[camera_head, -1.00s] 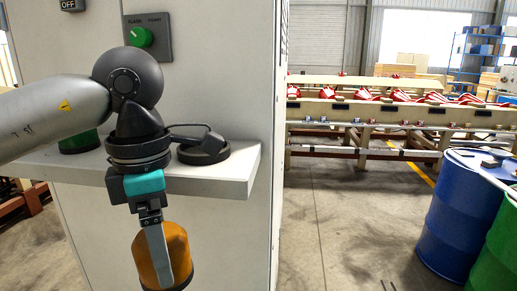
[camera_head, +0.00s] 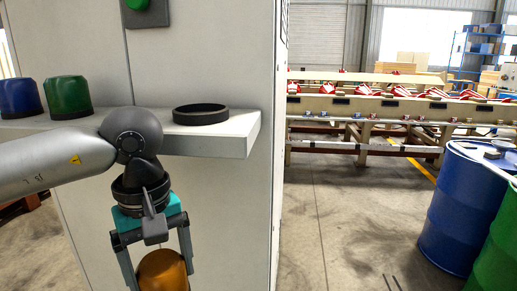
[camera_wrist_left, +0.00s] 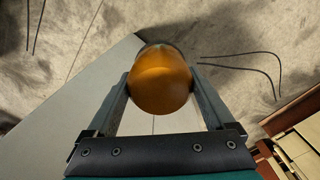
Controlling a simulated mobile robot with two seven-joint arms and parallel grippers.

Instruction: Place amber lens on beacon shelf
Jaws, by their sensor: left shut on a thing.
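The amber lens (camera_head: 163,272) is held low in front of the white cabinet, below the shelf. My left gripper (camera_head: 159,270) is shut on it, with one finger on each side. The lens also shows between the fingers in the left wrist view (camera_wrist_left: 160,82), with a dark rim at its far end. The white beacon shelf (camera_head: 238,127) juts from the cabinet. On it stand a blue lens (camera_head: 19,98), a green lens (camera_head: 68,97) and an empty black ring (camera_head: 201,113) near the right end. My right gripper is not in view.
The shelf's front edge lies above the held lens. My left arm crosses in front of the shelf's left part. A blue drum (camera_head: 463,205) and a green drum (camera_head: 500,250) stand at the right.

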